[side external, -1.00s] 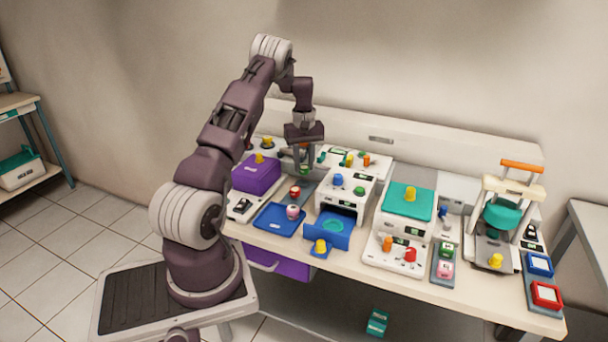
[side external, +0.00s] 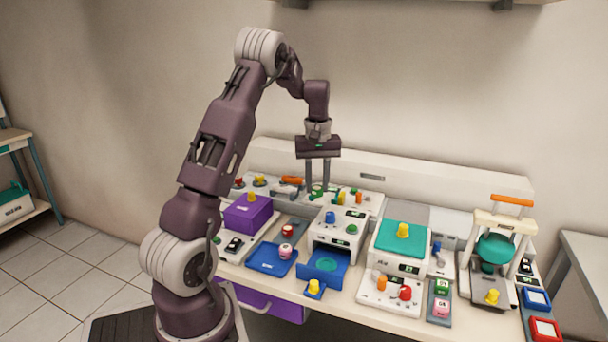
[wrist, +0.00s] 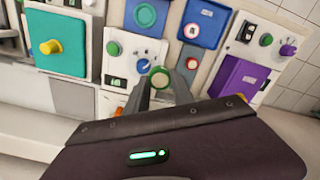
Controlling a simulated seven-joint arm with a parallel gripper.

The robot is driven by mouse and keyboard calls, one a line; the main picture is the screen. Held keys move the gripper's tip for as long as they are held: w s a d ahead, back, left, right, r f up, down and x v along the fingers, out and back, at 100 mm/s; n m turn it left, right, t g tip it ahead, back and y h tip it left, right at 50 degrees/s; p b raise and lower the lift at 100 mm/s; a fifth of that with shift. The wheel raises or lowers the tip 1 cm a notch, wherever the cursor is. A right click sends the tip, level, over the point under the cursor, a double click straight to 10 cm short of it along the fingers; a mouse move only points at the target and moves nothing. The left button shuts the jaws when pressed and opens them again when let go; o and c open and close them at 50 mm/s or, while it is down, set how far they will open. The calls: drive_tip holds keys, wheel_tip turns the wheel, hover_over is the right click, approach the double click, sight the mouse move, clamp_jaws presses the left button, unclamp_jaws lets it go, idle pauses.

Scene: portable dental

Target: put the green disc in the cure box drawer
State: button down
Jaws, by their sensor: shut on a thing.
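My gripper (side external: 317,186) is shut on the green disc (wrist: 160,77), which shows as a pale-centred green ring between the fingertips in the wrist view. In the side view the disc is small and partly hidden by the fingers, held above the back of the bench. The cure box (side external: 340,225) is a white unit with blue and green knobs. Its blue drawer (side external: 324,264) is pulled open at the front, with a round green recess in its floor and a yellow knob on its front. The drawer also shows in the wrist view (wrist: 145,14). The gripper is behind and above the cure box.
A blue tray (side external: 272,258) with a pink jar lies left of the drawer, near a purple box (side external: 248,212). A teal-topped unit (side external: 400,239) stands to the right. Controls with several coloured knobs and an orange handle (side external: 292,180) lie at the back.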

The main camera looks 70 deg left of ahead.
drive_tip(key=s+d+m, duration=0.2)
drive_tip(key=d, duration=0.8)
approach(326, 265)
drive_tip(key=shift+d+f, duration=0.1)
drive_tip(key=shift+f, duration=2.9)
drive_tip(key=shift+f, duration=0.1)
drive_tip(key=c, duration=1)
unclamp_jaws()
